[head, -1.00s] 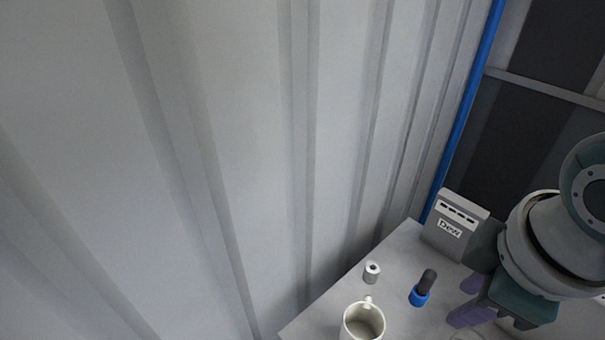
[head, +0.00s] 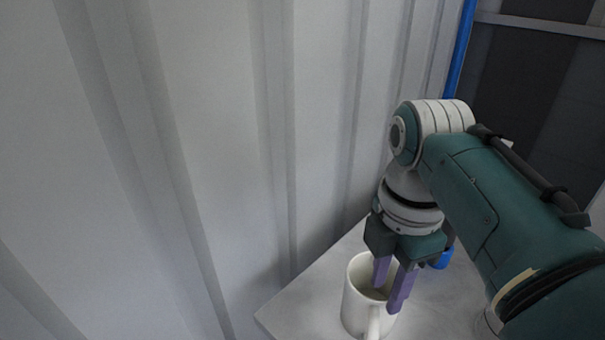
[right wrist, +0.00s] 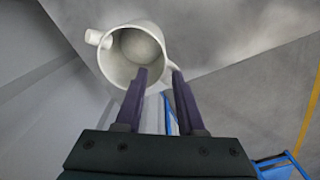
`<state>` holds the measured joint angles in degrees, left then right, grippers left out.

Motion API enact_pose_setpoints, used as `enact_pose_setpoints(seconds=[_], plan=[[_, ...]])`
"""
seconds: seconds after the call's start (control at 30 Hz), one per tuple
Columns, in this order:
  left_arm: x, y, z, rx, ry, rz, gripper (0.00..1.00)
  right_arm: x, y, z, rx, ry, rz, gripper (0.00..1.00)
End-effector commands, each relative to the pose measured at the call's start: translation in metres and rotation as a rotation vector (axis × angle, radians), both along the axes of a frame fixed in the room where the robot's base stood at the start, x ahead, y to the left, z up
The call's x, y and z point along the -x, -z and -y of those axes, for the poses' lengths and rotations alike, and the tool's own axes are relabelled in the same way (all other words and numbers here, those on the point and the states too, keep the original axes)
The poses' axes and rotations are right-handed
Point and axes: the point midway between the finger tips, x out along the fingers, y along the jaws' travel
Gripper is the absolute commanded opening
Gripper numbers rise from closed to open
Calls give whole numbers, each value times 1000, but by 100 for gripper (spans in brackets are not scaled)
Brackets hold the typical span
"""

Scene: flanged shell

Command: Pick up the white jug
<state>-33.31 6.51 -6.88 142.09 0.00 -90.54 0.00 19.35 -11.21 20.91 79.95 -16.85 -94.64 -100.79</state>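The white jug (head: 355,312) stands upright near the front of the grey table in the head view, with its open mouth up and a part sticking out toward me. It also shows in the right wrist view (right wrist: 117,66), where I look into its hollow inside. My right gripper (head: 391,292) is open and points down at the jug's rim. In the right wrist view the right gripper's fingers (right wrist: 159,75) are apart, one over the mouth and the other just outside the rim. I cannot tell whether either touches the wall. My left gripper is not in view.
The grey table (head: 300,305) ends at a corrugated wall (head: 220,150) on the left. A blue item (head: 441,259) is partly hidden behind my right arm. A blue post (head: 461,45) stands at the back right.

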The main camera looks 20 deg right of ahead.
Motion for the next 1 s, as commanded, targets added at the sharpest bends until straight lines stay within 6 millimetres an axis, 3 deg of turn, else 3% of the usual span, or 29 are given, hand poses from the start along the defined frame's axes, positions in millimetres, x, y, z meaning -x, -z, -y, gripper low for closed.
enact_pose_setpoints(seconds=[0.47,0.77,1.0], plan=[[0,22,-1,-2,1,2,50,2,63,3,-1,2,0,38],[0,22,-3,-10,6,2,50,1,67,3,1,2,2,38],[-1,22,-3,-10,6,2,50,2,67,4,1,3,2,12]])
